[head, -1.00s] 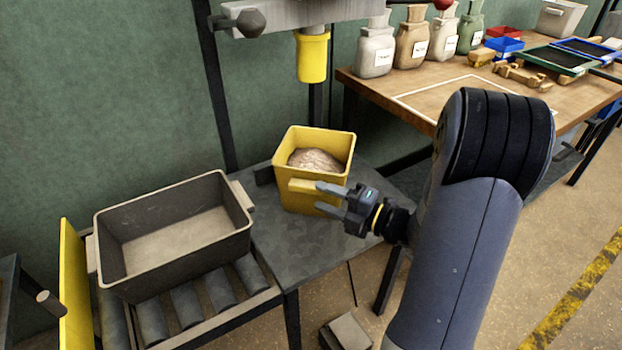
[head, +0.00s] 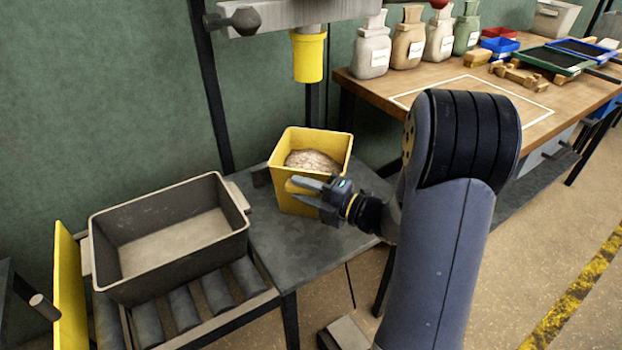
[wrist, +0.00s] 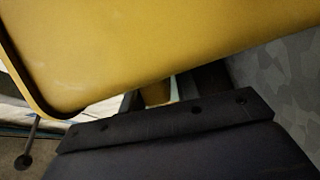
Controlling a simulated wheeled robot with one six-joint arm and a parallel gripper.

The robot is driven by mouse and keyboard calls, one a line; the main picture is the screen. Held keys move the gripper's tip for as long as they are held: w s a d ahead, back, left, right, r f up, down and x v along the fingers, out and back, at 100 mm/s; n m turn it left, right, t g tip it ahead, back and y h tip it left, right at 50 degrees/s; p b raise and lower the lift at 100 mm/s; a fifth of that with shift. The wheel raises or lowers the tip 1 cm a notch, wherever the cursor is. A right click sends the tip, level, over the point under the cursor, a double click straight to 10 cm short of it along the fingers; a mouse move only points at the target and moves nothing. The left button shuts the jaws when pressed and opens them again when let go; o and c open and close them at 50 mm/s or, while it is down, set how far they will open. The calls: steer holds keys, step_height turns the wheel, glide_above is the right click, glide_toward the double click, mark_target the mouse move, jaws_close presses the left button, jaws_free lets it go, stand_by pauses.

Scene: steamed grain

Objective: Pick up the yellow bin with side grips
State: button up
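The yellow bin (head: 333,150) stands upright on a dark metal table, under a yellow spout, with a heap of brownish grain (head: 312,160) inside. A yellow grip sticks out from its near side, partly hidden by my gripper. My gripper (head: 300,190) is at that near side, its two fingers apart and pointing left at the grip. I cannot tell whether the fingers touch the grip. In the wrist view the bin's yellow wall (wrist: 170,45) fills the upper part, very close.
A grey-brown tub (head: 170,245) sits on rollers at the left, empty. The yellow spout (head: 308,58) hangs above the bin. A wooden bench (head: 410,90) with labelled sacks and trays stands at the right. The metal table (head: 300,240) is clear in front of the bin.

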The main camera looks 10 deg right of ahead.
jaws_close()
stand_by(0.9)
steer(key=shift+r, duration=0.15)
